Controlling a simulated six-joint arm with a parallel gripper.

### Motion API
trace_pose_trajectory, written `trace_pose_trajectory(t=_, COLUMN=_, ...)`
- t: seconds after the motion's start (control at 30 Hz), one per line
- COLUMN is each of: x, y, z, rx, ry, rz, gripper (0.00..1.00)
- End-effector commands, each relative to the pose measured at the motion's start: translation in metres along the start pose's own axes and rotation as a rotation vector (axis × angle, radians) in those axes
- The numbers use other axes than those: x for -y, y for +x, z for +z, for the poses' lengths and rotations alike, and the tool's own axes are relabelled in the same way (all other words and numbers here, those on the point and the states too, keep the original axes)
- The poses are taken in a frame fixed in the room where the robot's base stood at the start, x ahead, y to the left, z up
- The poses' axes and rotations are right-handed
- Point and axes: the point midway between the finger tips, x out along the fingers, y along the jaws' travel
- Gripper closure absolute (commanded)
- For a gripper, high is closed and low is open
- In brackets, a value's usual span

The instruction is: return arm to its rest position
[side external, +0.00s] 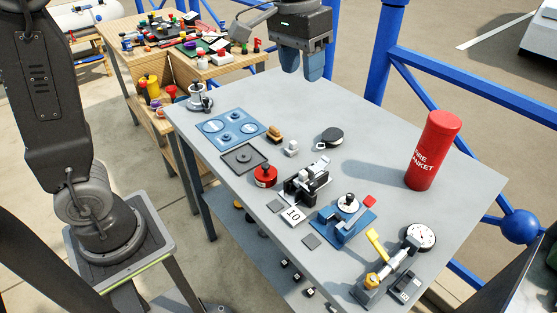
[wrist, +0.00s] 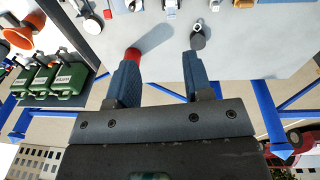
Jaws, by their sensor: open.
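My gripper (side external: 302,68) hangs over the far edge of the grey table (side external: 385,155), fingers pointing down. It is open and empty. In the wrist view my gripper's two blue fingers (wrist: 160,80) stand apart with nothing between them. A dark round object with a ring (wrist: 198,38) lies on the table beyond the right finger, and the red fire blanket cylinder (wrist: 133,54) shows by the left fingertip. In the side view the gripper is well above the table and apart from the items.
A red fire blanket cylinder (side external: 433,150) stands upright at the right. A blue plate (side external: 232,128), a red round item (side external: 265,175), a blue fixture (side external: 343,228) and a gauge (side external: 420,237) occupy the table. Blue railings (side external: 460,80) run behind. A wooden bench (side external: 180,75) stands at the back left.

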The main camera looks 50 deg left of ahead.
Motion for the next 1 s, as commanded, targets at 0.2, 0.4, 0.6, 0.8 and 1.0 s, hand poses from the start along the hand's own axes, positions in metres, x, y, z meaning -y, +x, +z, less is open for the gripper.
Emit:
trace_pose_trajectory(t=0.2, x=0.030, y=-0.008, z=0.074, rx=-0.154, ry=0.019, rz=-0.010, gripper=0.54)
trace_pose_trajectory(t=0.4, x=0.051, y=0.011, z=0.138, rx=-0.284, ry=0.042, rz=-0.031, gripper=0.54)
trace_pose_trajectory(t=0.6, x=0.063, y=0.036, z=0.177, rx=-0.371, ry=0.059, rz=-0.049, gripper=0.54)
trace_pose_trajectory(t=0.8, x=0.067, y=0.046, z=0.188, rx=-0.395, ry=0.066, rz=-0.057, gripper=0.54)
trace_pose_trajectory(t=1.0, x=0.067, y=0.046, z=0.188, rx=-0.394, ry=0.066, rz=-0.057, gripper=0.54)
